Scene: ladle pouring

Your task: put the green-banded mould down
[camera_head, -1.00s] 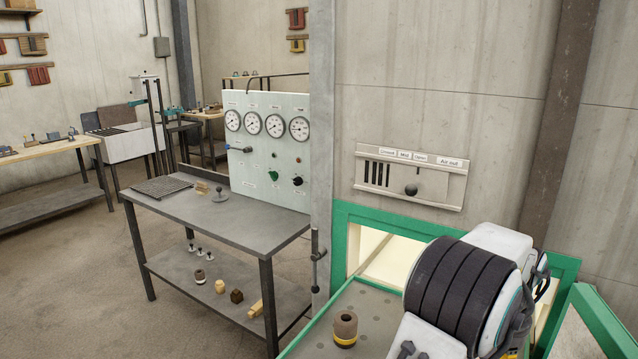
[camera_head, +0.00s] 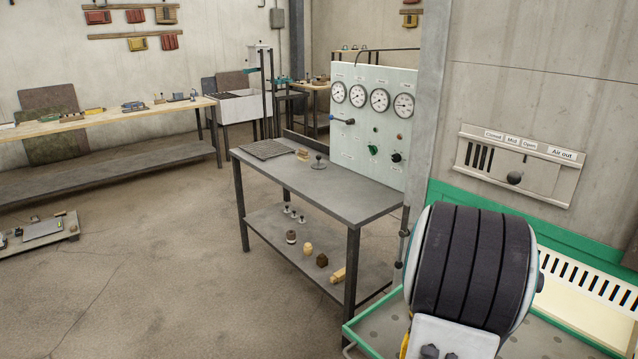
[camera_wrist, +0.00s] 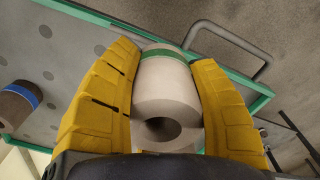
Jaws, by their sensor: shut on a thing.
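The green-banded mould (camera_wrist: 165,88) is a pale grey-white cylinder with a round hole in its end and a green band near its far end. It shows in the wrist view, between the yellow fingers of my gripper (camera_wrist: 164,58), which are shut on it. Behind it in that view is a grey perforated top with a green rim. I cannot tell how far the mould is from that top. In the head view my arm hides the mould and most of the gripper.
A blue-banded mould (camera_wrist: 22,100) stands on the perforated top (camera_wrist: 60,35) at left. The head view shows a grey metal table (camera_head: 335,188) with small parts on its lower shelf, a gauge panel (camera_head: 372,120), and a wooden bench (camera_head: 100,122). Open floor lies left of the table.

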